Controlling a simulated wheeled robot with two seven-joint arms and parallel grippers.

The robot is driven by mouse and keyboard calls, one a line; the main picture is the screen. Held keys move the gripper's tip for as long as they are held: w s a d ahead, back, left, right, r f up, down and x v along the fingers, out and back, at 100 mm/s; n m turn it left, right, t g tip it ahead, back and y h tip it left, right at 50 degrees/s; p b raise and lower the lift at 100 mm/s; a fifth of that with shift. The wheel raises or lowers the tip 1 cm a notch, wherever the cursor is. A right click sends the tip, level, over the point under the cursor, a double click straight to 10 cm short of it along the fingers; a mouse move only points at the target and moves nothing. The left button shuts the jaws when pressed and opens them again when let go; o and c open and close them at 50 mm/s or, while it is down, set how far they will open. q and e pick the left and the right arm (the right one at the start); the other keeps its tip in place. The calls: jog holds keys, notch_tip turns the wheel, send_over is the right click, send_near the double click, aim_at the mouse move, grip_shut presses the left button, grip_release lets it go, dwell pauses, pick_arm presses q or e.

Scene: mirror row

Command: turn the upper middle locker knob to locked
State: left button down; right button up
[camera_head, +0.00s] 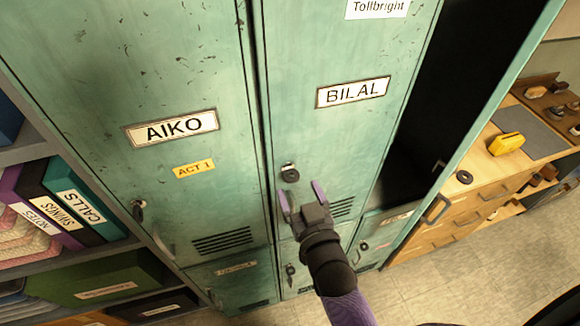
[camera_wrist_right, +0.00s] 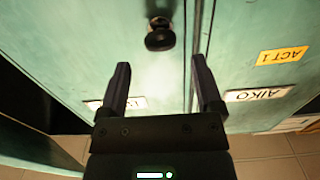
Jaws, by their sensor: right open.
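The upper middle locker (camera_head: 330,125), labelled BILAL, is a scuffed green door that is shut. Its dark round knob (camera_head: 289,173) sits low on the door near its left edge. In the right wrist view the knob (camera_wrist_right: 160,36) shows just beyond and between the fingers, slightly left of centre. My right gripper (camera_head: 301,192) is open and empty, just below and right of the knob in the head view, apart from it. Which way the knob is turned is too small to tell. My left gripper is not in view.
The AKIO-side neighbour, a locker labelled AIKO (camera_head: 170,128), stands left with its own knob (camera_head: 138,208). An open dark locker (camera_head: 440,90) is at right. A wooden drawer bench (camera_head: 500,175) holds a yellow object (camera_head: 506,144). Shelves with binders (camera_head: 75,200) stand left.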

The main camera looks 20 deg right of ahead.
aim_at(294, 181)
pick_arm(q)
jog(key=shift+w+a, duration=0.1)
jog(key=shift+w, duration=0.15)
pick_arm(e)
jog(key=w, duration=0.4)
jog(key=shift+w+a, duration=0.1)
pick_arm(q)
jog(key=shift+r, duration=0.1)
pick_arm(e)
grip_shut()
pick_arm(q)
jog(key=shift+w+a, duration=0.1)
